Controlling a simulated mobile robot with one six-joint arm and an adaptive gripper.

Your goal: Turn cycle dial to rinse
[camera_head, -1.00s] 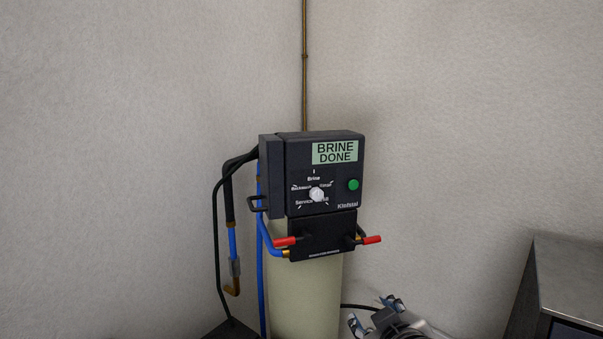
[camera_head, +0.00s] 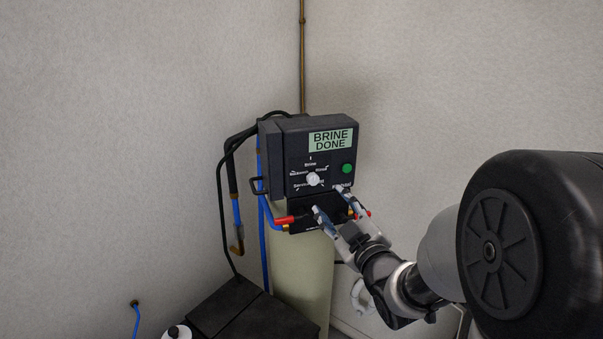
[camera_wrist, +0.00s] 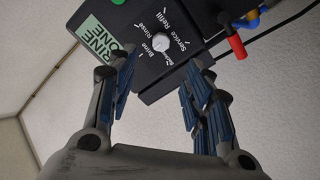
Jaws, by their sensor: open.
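The cycle dial (camera_head: 313,179) is a small white knob on the front of a black control head (camera_head: 290,135). Labels around it include Brine, Rinse, Backwash, Service and Refill; I cannot tell which one it points to. The display (camera_head: 331,140) reads BRINE DONE. My gripper (camera_head: 328,200) is open, in front of the panel, just below and right of the dial. In the wrist view, the dial (camera_wrist: 160,44) shows beyond and between the two blue-padded fingers of my gripper (camera_wrist: 159,68), with no visible contact. Nothing is held.
A green button (camera_head: 347,168) sits right of the dial. Red-handled levers (camera_head: 284,219) and blue hoses stick out below. The head stands on a pale tank (camera_head: 303,265), with a black box (camera_head: 235,310) at its front left.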

